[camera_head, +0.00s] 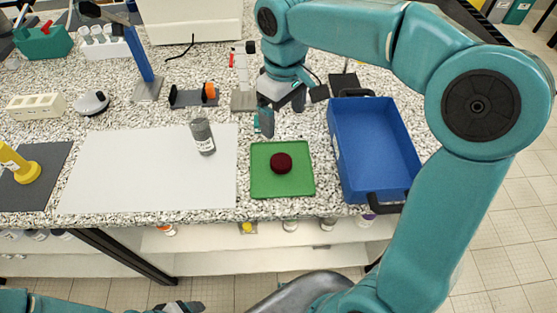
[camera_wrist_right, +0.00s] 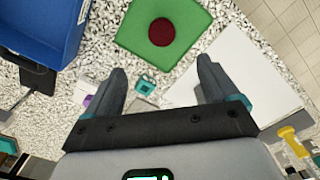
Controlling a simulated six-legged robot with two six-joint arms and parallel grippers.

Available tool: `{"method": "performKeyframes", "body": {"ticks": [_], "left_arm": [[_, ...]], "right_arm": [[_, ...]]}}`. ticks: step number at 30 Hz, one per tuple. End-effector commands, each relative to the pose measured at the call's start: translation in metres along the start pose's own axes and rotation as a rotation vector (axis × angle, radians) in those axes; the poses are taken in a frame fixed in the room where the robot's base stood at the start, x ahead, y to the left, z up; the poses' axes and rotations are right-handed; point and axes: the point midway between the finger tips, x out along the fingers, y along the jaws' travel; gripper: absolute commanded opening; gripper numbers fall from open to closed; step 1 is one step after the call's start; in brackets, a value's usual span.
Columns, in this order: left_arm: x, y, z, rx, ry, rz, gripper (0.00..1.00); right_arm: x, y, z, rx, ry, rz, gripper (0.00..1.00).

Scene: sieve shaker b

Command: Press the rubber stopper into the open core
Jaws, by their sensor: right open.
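A dark red, round rubber stopper (camera_head: 281,163) sits on a green tray (camera_head: 262,187) at the front middle of the bench. In the right wrist view the stopper (camera_wrist_right: 162,32) is beyond the fingertips, on the green tray (camera_wrist_right: 190,15). A grey cylinder with a pale label (camera_head: 202,136), possibly the core, is on the white mat (camera_head: 130,175); its opening is unclear. My right gripper (camera_head: 281,108) is open and empty, behind the tray and apart from the stopper; its spread fingers also show in the wrist view (camera_wrist_right: 163,78). My left gripper (camera_head: 182,307) shows partly at the bottom edge.
A blue bin (camera_head: 372,150) with black handles stands right of the green tray. A phone-like stand (camera_head: 147,82), a small clamp stand (camera_head: 243,85) and an orange-and-black holder (camera_head: 195,97) stand behind the mat. A yellow object (camera_head: 22,168) is at far left. Most of the mat is clear.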

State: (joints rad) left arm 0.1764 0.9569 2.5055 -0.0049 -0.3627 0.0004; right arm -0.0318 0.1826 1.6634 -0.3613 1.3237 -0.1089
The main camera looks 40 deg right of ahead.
Motion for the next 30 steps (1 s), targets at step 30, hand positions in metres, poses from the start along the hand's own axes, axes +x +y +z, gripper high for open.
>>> {"method": "performKeyframes", "body": {"ticks": [30], "left_arm": [[0.002, -0.001, 0.000, 0.001, 0.001, 0.000, 0.70]], "right_arm": [[0.112, -0.001, -0.005, 0.000, 0.000, 0.000, 0.88]]}}
